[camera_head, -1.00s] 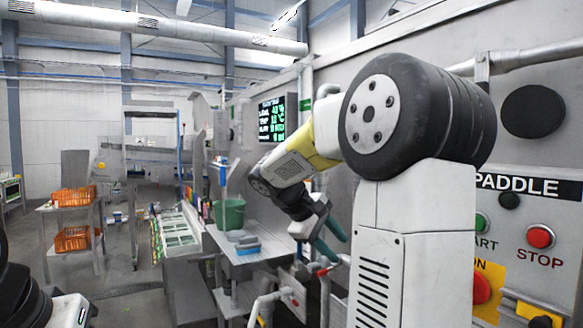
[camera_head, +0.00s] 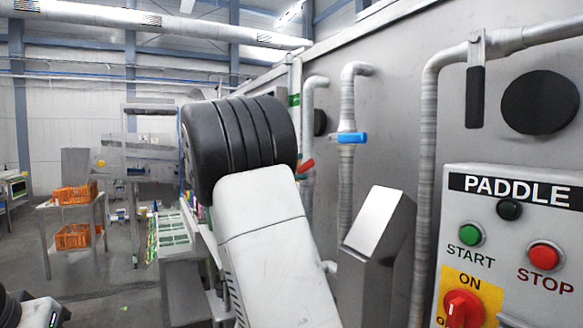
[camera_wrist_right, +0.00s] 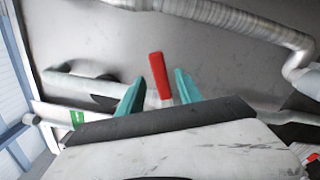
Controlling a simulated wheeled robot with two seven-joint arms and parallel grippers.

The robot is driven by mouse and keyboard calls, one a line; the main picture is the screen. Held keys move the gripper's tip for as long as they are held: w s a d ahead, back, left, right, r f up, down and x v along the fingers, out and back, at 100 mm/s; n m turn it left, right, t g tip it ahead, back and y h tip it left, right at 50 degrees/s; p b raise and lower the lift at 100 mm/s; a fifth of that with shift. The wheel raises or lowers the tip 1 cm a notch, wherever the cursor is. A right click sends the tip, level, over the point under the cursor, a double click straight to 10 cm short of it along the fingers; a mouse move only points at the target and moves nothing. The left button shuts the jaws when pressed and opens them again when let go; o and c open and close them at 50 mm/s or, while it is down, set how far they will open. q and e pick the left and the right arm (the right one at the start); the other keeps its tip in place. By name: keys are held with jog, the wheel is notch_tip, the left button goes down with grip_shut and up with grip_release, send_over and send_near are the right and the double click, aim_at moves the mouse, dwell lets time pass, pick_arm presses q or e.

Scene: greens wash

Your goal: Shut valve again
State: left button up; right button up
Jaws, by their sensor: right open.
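A red valve handle (camera_head: 305,167) sits tilted on the left upright pipe (camera_head: 311,125) in the head view, partly beside my right arm. In the right wrist view the red handle (camera_wrist_right: 159,76) lies between the two teal fingers of my right gripper (camera_wrist_right: 158,92). The fingers are spread, with a gap on both sides of the handle. A pale fitting shows at the handle's lower end. In the head view my right gripper is hidden behind its own arm. My left gripper is out of view.
A blue valve handle (camera_head: 352,138) lies level on the neighbouring pipe. A black handle (camera_head: 475,97) hangs from the upper right pipe. The PADDLE panel (camera_head: 515,210) and a slanted metal box (camera_head: 378,235) stand at right. Orange crates (camera_head: 75,195) sit on a rack at left.

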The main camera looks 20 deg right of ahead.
jog(key=d, duration=0.6)
jog(key=shift+w+d, duration=0.2)
jog(key=shift+c, duration=0.4)
grip_shut()
dwell(0.8)
